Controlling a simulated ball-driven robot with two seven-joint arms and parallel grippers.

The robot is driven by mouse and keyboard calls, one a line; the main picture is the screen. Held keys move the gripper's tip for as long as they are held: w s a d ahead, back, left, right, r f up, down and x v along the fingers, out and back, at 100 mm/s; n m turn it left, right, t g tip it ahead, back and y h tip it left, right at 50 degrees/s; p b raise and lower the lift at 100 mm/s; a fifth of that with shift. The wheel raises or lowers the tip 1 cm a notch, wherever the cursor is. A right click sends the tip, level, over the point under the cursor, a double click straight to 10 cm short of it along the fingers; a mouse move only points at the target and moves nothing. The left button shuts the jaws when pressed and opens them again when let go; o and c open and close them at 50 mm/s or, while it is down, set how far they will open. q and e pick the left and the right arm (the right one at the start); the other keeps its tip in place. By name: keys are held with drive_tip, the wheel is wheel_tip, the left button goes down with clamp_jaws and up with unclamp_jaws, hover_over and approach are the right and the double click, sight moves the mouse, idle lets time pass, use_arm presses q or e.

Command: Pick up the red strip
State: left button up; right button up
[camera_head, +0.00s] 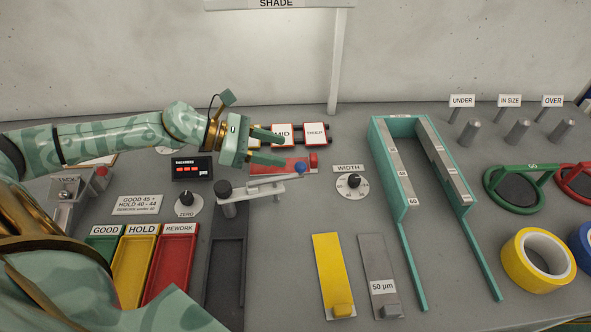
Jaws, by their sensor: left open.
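The red strip (273,167) lies in the middle of the table, with a raised red tab (314,160) at its right end. A light grey gauge arm (258,191) with a blue ball (299,168) crosses in front of it and hides part of its near edge. My left gripper (283,149) comes in from the left and is open. Its fingers point right, over the far edge of the strip, and the lower finger overlaps the strip in the picture. I cannot tell whether they touch. My right gripper is not in view.
A yellow strip (327,268) and a grey 50 µm strip (376,265) lie nearer. A green slotted frame (404,236) stands right of them. Red-edged cards (315,134) lie behind the gripper. GOOD, HOLD and REWORK trays (170,262) sit front left. The WIDTH dial (352,185) is right of the strip.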

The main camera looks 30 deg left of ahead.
sight(315, 157)
use_arm(q)
drive_tip(key=b+x, duration=0.1)
drive_tip(key=x, duration=0.8)
drive_tip(key=shift+w+d, duration=0.3)
drive_tip(key=shift+w, duration=0.05)
clamp_jaws()
